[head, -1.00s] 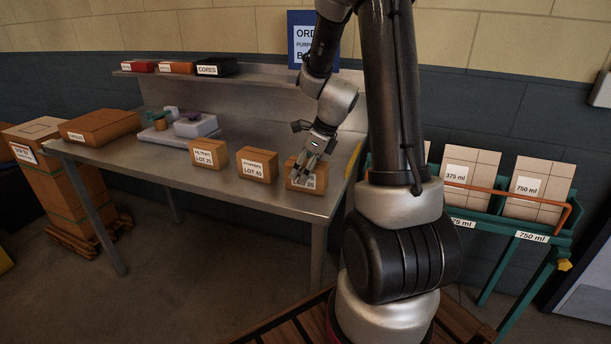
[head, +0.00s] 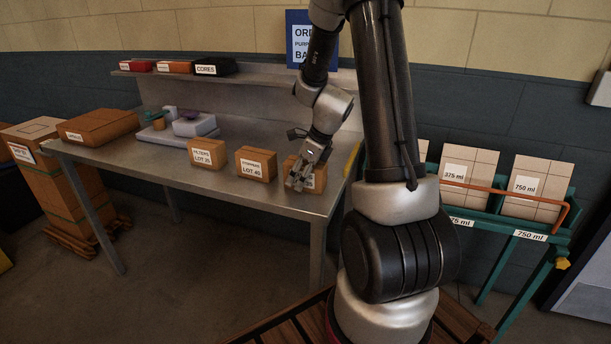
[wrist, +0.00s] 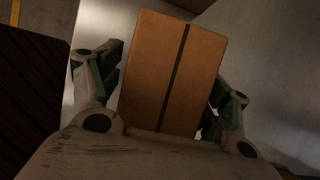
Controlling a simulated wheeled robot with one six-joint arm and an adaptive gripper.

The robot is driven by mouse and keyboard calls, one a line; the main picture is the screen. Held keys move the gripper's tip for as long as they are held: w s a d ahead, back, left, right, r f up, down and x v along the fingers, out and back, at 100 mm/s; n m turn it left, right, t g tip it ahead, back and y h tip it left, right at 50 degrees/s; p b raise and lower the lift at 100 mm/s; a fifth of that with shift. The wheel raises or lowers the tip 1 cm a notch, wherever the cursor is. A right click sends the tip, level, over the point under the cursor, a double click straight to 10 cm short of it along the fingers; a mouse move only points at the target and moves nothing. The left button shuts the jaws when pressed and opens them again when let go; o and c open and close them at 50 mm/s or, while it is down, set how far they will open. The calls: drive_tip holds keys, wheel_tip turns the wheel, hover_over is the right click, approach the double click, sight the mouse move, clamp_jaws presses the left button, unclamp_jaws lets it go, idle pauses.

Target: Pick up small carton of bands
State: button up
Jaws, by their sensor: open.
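A small brown carton (head: 320,178) stands at the right end of the steel table, at the end of a row of cartons. My gripper covers most of its white label, so its name cannot be read. My gripper (head: 299,182) is open and lies over the carton's front in the head view. In the wrist view the carton (wrist: 150,72), with a dark tape stripe along it, lies between the spread fingers of my gripper (wrist: 168,82). The left finger is close beside the carton; whether either finger touches it I cannot tell.
Two similar cartons, LOT 40 (head: 256,164) and another lot carton (head: 206,154), stand left on the steel table (head: 170,163). A larger carton (head: 98,126) lies at the table's left end. A teal rack (head: 560,222) stands right. The shelf (head: 275,77) runs behind.

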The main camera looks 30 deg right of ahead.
drive_tip(key=c, duration=1.1)
